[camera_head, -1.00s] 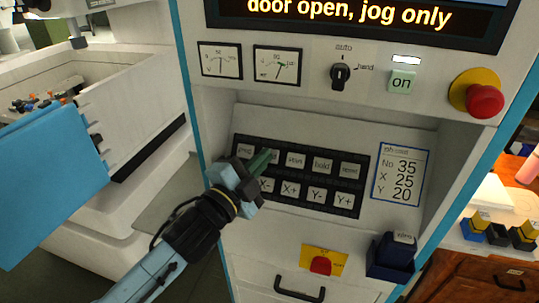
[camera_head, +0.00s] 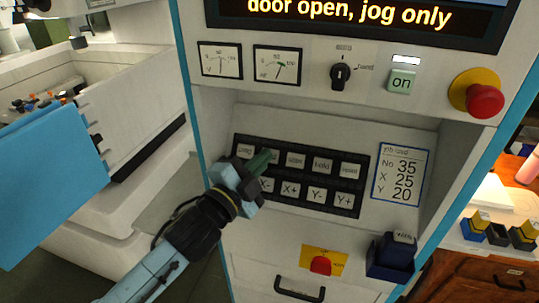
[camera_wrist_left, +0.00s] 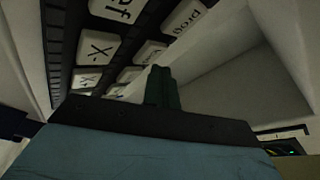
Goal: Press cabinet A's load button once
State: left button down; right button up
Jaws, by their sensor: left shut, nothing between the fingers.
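The cabinet front (camera_head: 225,110) fills the middle of the head view; no letter A shows on it. Its black key panel (camera_head: 327,204) has two rows of white keys. The upper row has a key that looks like "prog" (camera_head: 245,150), then a key (camera_head: 273,155) partly hidden by my fingertips, its label unreadable. My left gripper (camera_head: 260,160) is shut and empty, its dark green fingertips over or against that second key; contact cannot be told. The fingers also show in the left wrist view (camera_wrist_left: 162,88), close to the keys. I see no readable "load" label. My right gripper is out of view.
The lower row has X- and X+ (camera_head: 290,189) and Y keys. Above are two gauges, a knob (camera_head: 340,75), a green "on" button (camera_head: 402,80) and a red stop (camera_head: 485,100). A blue holder (camera_head: 390,260) and a handle sit below. The display reads "door open, jog only".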

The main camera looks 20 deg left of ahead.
pick_arm(q)
jog(key=shift+w+f, duration=0.1)
jog(key=shift+w, duration=0.1)
jog(key=shift+w+f, duration=0.2)
jog(key=shift+w, duration=0.1)
dwell(0.7)
dwell(0.3)
jog(key=shift+s+r+p, duration=0.45)
jog(key=shift+s+p, duration=0.1)
jog(key=shift+s, duration=0.1)
jog(key=s+r+p, duration=0.1)
jog(key=s, duration=0.1)
jog(key=s+r+p, duration=0.2)
jog(key=shift+a, duration=0.1)
dwell(0.8)
